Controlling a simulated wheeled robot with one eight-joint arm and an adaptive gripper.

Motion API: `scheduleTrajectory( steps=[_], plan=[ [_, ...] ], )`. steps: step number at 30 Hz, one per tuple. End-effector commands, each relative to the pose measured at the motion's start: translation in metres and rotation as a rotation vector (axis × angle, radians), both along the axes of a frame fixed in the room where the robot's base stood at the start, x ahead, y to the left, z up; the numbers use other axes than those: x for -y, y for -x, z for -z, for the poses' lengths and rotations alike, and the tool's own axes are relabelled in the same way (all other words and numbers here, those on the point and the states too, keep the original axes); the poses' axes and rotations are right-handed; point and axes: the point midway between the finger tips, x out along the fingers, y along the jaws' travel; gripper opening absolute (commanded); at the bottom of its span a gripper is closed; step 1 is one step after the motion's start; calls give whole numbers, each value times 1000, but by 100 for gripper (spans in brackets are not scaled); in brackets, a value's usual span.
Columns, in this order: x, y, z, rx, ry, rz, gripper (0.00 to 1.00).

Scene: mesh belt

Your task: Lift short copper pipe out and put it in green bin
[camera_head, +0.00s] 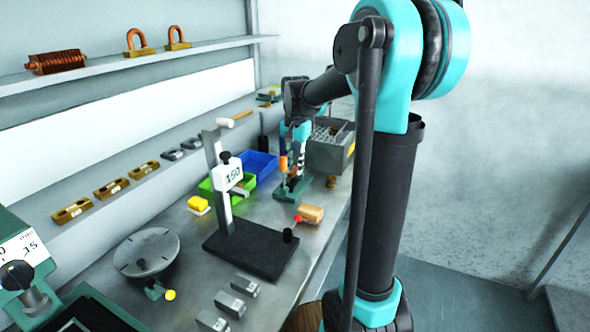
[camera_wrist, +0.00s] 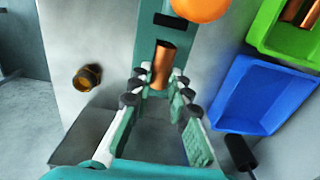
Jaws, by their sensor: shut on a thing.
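A short copper pipe (camera_wrist: 163,65) stands between my fingertips in the wrist view, over a teal fixture with a dark slot. My gripper (camera_wrist: 158,80) is shut on it. In the head view my gripper (camera_head: 298,168) points down at the teal fixture (camera_head: 290,190); the pipe cannot be made out there. I cannot tell whether the pipe is clear of the fixture. The green bin (camera_wrist: 264,28) is at the upper right in the wrist view, with copper pieces inside. In the head view the green bin (camera_head: 207,187) is partly hidden behind a stand.
A blue bin (camera_wrist: 257,95) lies between gripper and green bin; it shows in the head view too (camera_head: 262,166). The fixture's orange handle (camera_wrist: 200,8) is close by. A height gauge (camera_head: 225,180) stands before the green bin. A grey crate (camera_head: 330,155) is behind my gripper.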

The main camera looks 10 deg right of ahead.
Motion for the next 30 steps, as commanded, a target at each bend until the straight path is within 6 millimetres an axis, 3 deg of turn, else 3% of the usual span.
scheduleTrajectory(
  steps=[30],
  plan=[
    [0, 0, -42, 0, 0, 0, 0]
  ],
)
